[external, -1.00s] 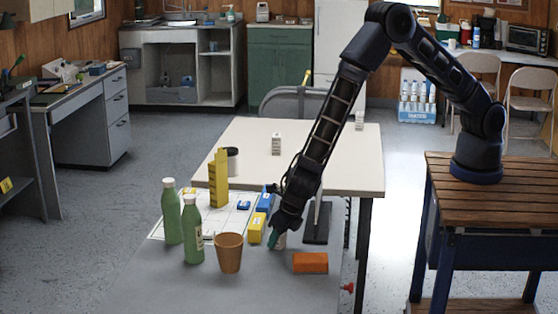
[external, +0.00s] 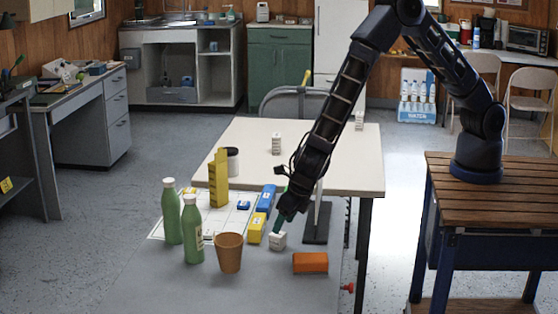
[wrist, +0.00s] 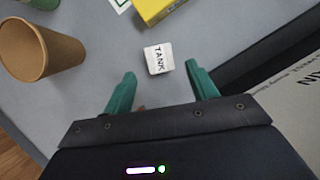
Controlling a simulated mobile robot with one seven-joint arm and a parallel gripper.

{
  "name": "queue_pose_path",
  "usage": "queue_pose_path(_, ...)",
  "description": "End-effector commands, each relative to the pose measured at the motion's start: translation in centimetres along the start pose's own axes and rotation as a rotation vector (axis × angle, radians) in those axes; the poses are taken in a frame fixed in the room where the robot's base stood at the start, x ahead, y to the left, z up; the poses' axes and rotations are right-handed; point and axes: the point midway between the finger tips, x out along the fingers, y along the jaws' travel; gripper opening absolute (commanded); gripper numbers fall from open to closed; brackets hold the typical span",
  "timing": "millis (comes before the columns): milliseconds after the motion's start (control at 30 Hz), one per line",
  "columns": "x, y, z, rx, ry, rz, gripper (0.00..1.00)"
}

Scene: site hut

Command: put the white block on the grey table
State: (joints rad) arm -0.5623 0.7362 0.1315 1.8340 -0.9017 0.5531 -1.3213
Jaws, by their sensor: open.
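The white block (external: 277,240) is a small cube that sits on the grey table (external: 190,282), between the yellow box and the orange block. In the wrist view the white block (wrist: 158,58) shows the dark word "TANK" on its face. My gripper (external: 278,225) is just above the block in the external view. In the wrist view my gripper's green fingers (wrist: 161,80) are spread apart and empty, and the block lies beyond their tips, clear of both.
A yellow box (external: 256,228), an orange block (external: 310,263), a brown cup (external: 229,253) and a dark stand (external: 317,233) surround the block. Green bottles (external: 193,230) stand at the left. A white table (external: 345,172) adjoins behind. The grey table's front is clear.

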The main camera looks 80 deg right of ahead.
Motion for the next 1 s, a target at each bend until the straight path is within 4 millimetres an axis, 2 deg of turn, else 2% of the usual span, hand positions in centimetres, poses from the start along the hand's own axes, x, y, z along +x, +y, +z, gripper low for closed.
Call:
queue_pose_path(100, -2.2, 0.0, 0.0, 0.000, -0.001, 0.001, 0.58)
queue_pose_path(300, -4.6, 0.0, 0.0, 0.001, 0.000, 0.001, 0.58)
queue_pose_path(833, -5.6, 0.0, 0.2, 0.004, -0.001, 0.005, 0.58)
queue_pose_path(933, -6.8, 0.0, 1.3, 0.027, -0.009, 0.028, 0.58)
queue_pose_path(1000, -8.3, -0.1, 2.3, 0.055, -0.018, 0.055, 0.58)
